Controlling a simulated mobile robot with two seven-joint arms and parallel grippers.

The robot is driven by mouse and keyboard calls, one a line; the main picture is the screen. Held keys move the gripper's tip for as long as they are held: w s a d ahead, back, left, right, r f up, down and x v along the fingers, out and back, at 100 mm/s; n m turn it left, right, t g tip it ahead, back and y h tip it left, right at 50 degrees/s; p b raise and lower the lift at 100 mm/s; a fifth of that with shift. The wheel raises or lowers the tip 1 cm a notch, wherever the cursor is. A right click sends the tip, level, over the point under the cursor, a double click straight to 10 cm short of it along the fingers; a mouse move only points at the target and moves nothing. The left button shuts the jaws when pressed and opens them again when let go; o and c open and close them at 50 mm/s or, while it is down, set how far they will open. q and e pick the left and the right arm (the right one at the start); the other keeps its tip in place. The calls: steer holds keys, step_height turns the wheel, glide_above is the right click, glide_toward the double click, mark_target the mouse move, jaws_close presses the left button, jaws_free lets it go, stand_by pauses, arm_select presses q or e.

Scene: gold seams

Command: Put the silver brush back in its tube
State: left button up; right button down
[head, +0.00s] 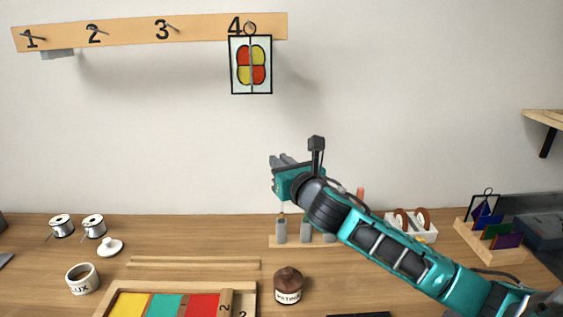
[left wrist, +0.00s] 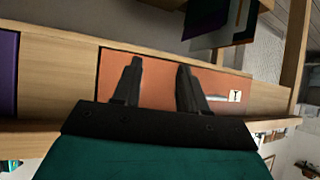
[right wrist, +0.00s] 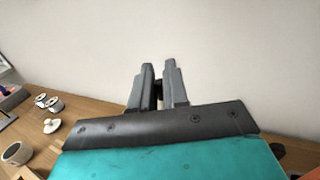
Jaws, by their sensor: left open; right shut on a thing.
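My right gripper (head: 281,160) is shut high above the bench, in front of the wall; its fingers also show in the right wrist view (right wrist: 158,70), with a small dark piece between them. The held thing is mostly hidden by the gripper. Below it, a thin pale shaft with a gold-brown end, seemingly the brush (head: 281,217), shows just over the leftmost grey tube (head: 281,234). I cannot tell whether its tip is inside the tube. My left gripper (left wrist: 157,75) is open and empty before an orange-brown panel (left wrist: 205,82), and is outside the head view.
More grey tubes stand on the wooden base (head: 274,243); my right arm partly covers them. A brown jar (head: 288,284) stands in front. Wooden strips (head: 195,266) and a framed coloured panel (head: 166,306) lie left. A white holder (head: 427,233) and card rack (head: 492,250) stand right.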

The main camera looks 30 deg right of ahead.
mark_target(281, 205)
steer(key=shift+p, duration=0.65)
stand_by(0.9)
steer(key=shift+f, duration=0.65)
stand_by(0.5)
stand_by(0.7)
steer(key=shift+f+b, duration=0.9)
steer(key=shift+f, duration=0.85)
steer(key=shift+p, duration=0.3)
stand_by(0.7)
steer(key=shift+f+b, duration=0.8)
steer(key=shift+f, duration=0.35)
stand_by(0.5)
